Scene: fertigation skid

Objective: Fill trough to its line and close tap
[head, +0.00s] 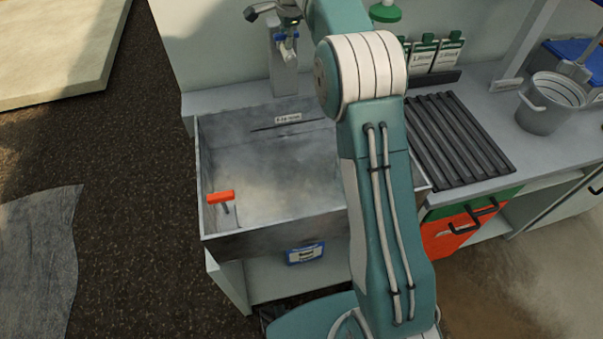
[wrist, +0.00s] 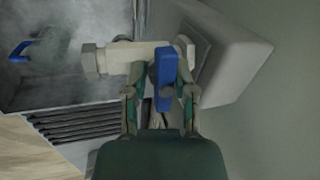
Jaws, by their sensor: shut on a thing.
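The grey metal trough (head: 223,232) is left of my arm in the head view. A small label (head: 288,118) sits on its back inner wall above a dark slanting line. The bottom looks cloudy grey; I cannot tell the water level. An orange T-handle (head: 221,197) stands at its front left. The tap (head: 264,10) is above the trough's back edge. In the wrist view, my gripper (wrist: 160,76) is shut on the tap's blue lever (wrist: 167,90), with a finger on each side. The tap's pale body (wrist: 110,58) lies behind it. My arm hides the trough's right part.
A dark ribbed rack (head: 458,138) lies right of the trough. A bucket (head: 546,103) stands farther right. Green-topped packets (head: 447,54) stand at the back wall. A blue handle (wrist: 20,50) shows over the trough in the wrist view.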

